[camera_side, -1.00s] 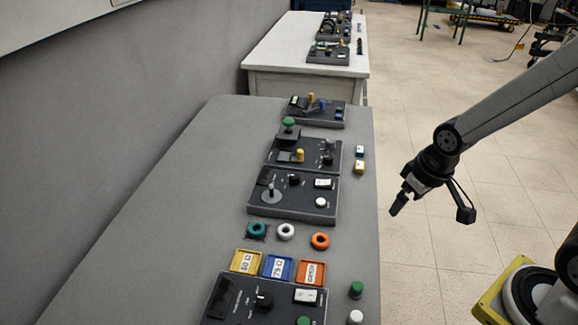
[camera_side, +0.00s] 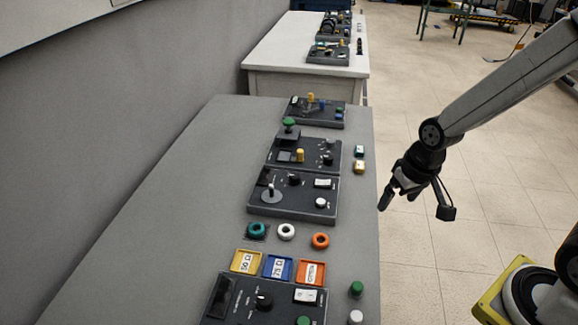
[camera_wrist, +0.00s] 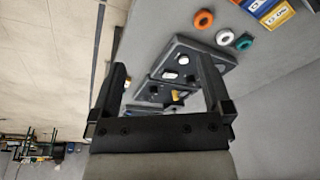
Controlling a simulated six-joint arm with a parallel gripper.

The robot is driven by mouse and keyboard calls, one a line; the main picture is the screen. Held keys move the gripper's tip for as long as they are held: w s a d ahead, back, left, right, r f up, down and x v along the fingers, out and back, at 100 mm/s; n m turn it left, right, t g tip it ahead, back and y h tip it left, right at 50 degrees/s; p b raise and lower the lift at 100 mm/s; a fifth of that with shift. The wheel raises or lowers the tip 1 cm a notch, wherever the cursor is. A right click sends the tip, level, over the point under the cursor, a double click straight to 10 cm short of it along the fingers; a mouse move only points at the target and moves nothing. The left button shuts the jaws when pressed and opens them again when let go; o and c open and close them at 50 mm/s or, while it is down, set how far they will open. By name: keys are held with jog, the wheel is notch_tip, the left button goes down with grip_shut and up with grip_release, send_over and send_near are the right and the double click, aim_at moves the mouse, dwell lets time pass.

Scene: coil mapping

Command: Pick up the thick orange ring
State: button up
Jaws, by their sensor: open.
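The thick orange ring (camera_side: 320,240) lies flat on the grey table, right of a white ring (camera_side: 286,231) and a teal ring (camera_side: 257,230). In the wrist view the orange ring (camera_wrist: 203,19) is near the top, beyond my fingertips. My gripper (camera_side: 388,199) is open and empty. It hangs over the table's right edge, right of the orange ring and apart from it. Both open fingers show in the wrist view (camera_wrist: 162,72) with nothing between them.
Yellow (camera_side: 246,261), blue (camera_side: 277,266) and orange (camera_side: 311,272) labelled trays sit in front of the rings. Dark control panels (camera_side: 294,208) stand behind them, another (camera_side: 250,303) in front. Green (camera_side: 356,289) and white (camera_side: 355,317) knobs stand near the right edge.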

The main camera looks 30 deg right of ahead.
jog(key=w+a+f+m+g+y, duration=0.1)
jog(key=w+a+f+m+y, duration=0.1)
jog(key=w+f+m, duration=0.4)
jog(key=m+g+y, duration=0.1)
jog(key=m+y, duration=0.1)
jog(key=m, duration=0.8)
send_near(322, 236)
jog(key=a, duration=0.1)
jog(key=shift+s+a+f, duration=0.2)
jog(key=shift+s+f, duration=0.1)
jog(key=shift+f, duration=0.2)
jog(key=shift+f, duration=0.1)
jog(key=shift+x, duration=1.2)
jog(key=shift+x, duration=2.6)
